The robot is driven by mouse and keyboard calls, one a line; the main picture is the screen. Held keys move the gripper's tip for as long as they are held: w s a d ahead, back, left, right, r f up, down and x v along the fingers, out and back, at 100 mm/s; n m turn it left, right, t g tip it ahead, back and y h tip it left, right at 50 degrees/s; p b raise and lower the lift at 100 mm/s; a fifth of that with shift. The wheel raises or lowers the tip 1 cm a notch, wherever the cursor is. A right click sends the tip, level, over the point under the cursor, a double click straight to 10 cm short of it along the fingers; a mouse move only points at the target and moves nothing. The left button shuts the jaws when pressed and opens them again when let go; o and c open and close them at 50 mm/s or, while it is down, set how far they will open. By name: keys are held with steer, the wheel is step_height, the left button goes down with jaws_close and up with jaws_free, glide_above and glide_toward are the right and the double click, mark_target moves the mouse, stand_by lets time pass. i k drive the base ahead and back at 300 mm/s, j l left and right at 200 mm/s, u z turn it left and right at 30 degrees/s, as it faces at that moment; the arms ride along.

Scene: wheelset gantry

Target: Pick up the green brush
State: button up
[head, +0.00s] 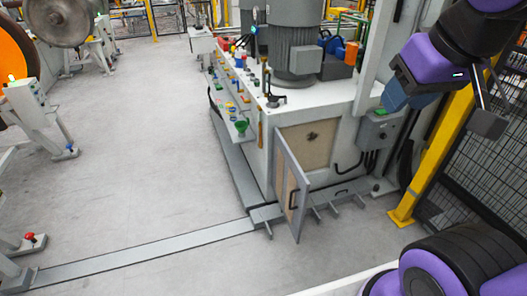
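I cannot make out a green brush for certain. A small green object (240,127), shaped somewhat like a funnel, sits on the low side shelf of the grey machine bench. Other small green items lie farther back along the bench, too small to identify. My purple arm hangs at the upper right, beside the bench's right end. My gripper (408,96) seems to be the dark bluish end of it. It is apart from the small items, and its fingers cannot be told clearly.
The grey bench (285,112) carries a large motor (293,50) and several coloured small items. An open cabinet door (290,195) juts out at its front. A yellow post (432,160) and mesh fence stand right. The floor (140,170) left of the bench is clear.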

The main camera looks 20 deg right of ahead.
mark_target(380, 114)
steer(key=z, duration=1.15)
steer(key=i+l+u, duration=0.15)
steer(key=i, duration=0.35)
steer(key=i+l+u, duration=0.15)
steer(key=i, duration=0.4)
steer(key=i+l+u, duration=0.2)
steer(key=i, duration=0.3)
steer(key=i+l+u, duration=0.15)
steer(key=i+l, duration=0.15)
steer(key=i, duration=0.2)
